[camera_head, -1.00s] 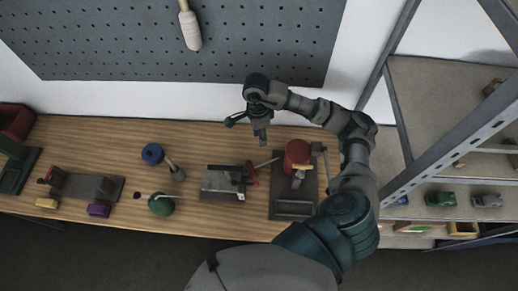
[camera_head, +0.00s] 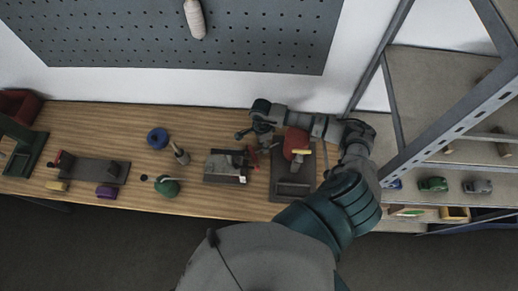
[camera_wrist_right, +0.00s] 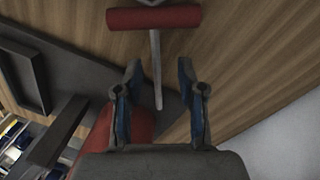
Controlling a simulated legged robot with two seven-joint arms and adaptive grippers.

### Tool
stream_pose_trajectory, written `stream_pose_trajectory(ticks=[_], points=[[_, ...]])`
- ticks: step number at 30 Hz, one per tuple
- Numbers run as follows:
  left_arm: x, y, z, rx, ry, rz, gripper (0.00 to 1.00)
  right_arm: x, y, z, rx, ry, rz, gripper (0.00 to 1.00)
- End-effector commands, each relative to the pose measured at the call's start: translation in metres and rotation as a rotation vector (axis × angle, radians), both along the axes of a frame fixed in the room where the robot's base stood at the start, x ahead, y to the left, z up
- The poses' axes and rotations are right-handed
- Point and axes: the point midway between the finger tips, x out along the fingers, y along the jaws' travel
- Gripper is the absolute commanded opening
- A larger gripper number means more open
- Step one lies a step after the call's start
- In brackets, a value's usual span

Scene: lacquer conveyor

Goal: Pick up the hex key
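The hex key appears to be the T-shaped tool with a red bar handle (camera_wrist_right: 153,18) and a thin grey shaft, lying on the wooden bench. In the head view its red handle (camera_head: 252,157) shows just right of a grey metal block, and its shaft is mostly hidden by my gripper. My right gripper (camera_head: 262,139) is low over the bench by the tool. In the right wrist view it (camera_wrist_right: 159,70) is open, with one finger each side of the shaft's line and nothing held. Contact cannot be told. My left gripper is out of view.
A dark tray (camera_head: 292,190) with a red rounded object (camera_head: 296,142) stands close right of the tool. The grey block (camera_head: 224,168) is close left. A green round object (camera_head: 167,187) and blue ring (camera_head: 157,138) lie further left. A metal shelf (camera_head: 440,130) stands right.

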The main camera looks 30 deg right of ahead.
Motion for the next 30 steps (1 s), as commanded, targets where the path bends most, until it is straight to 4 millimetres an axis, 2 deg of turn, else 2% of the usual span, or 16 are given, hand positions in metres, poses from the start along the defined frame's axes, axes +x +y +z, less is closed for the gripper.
stream_pose_trajectory(ticks=[5,11,12,16,17,25,30], points=[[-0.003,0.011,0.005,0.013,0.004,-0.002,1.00,-0.002,0.004,-0.018,-0.001,0.001,0.002,0.39],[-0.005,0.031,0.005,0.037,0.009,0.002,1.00,-0.002,-0.003,-0.022,0.007,-0.001,0.002,0.39],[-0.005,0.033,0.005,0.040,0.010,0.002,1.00,-0.002,-0.004,-0.022,0.008,0.000,0.003,0.37],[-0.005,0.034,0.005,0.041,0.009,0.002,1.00,-0.003,-0.008,-0.023,0.010,0.001,0.002,0.04],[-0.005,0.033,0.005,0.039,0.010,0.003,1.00,-0.003,-0.008,-0.023,0.010,0.001,0.001,0.00],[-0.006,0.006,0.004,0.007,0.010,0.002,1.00,-0.002,-0.003,-0.022,0.007,0.000,0.002,0.00],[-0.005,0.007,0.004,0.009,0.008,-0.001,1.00,-0.002,0.001,-0.021,0.002,0.002,0.002,0.00]])
